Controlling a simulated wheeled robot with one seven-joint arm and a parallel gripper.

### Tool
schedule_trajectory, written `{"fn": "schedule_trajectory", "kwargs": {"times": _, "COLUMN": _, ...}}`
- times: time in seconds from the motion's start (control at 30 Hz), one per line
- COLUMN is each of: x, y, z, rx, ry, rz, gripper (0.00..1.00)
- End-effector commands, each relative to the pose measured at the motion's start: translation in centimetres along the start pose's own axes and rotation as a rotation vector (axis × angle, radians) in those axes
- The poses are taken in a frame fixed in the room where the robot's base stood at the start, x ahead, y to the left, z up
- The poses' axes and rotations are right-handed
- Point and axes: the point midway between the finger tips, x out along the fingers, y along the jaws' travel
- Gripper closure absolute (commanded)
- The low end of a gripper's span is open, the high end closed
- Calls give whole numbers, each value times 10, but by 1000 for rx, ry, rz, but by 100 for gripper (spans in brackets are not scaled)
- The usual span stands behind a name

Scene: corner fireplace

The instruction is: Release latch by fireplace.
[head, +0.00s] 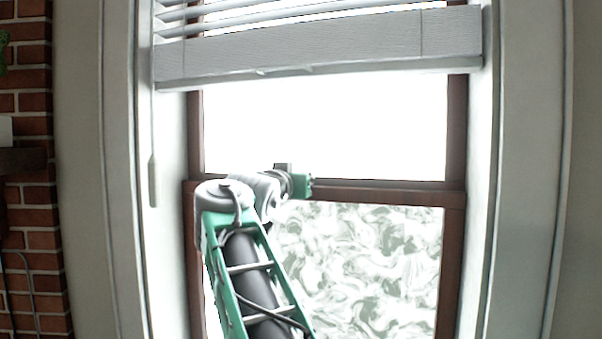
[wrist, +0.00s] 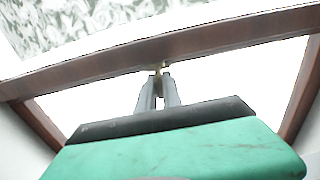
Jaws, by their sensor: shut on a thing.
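My arm hides the latch in that view. The fingers cover most of the latch in the wrist view, so I cannot tell which way it is turned.
A grey blind (head: 320,45) hangs across the top of the window, above my gripper. Its cord with a pale pull (head: 153,182) hangs at the left. The brick fireplace wall (head: 32,240) is at the far left. The area in front of the right panes is clear.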

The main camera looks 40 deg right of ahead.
Motion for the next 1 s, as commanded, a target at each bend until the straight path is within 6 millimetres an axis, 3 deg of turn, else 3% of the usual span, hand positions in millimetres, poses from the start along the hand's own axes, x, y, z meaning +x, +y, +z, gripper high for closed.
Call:
{"fn": "schedule_trajectory", "kwargs": {"times": 0.57, "x": 0, "y": -1, "z": -3, "rx": 2, "ry": 8, "rz": 37, "gripper": 100}}
{"fn": "schedule_trajectory", "kwargs": {"times": 0.6, "x": 0, "y": -1, "z": -3, "rx": 2, "ry": 8, "rz": 37, "gripper": 88}}
{"fn": "schedule_trajectory", "kwargs": {"times": 0.8, "x": 0, "y": -1, "z": -2, "rx": 2, "ry": 6, "rz": 36, "gripper": 71}}
{"fn": "schedule_trajectory", "kwargs": {"times": 1.0, "x": 0, "y": -2, "z": -1, "rx": 2, "ry": 4, "rz": 36, "gripper": 68}}
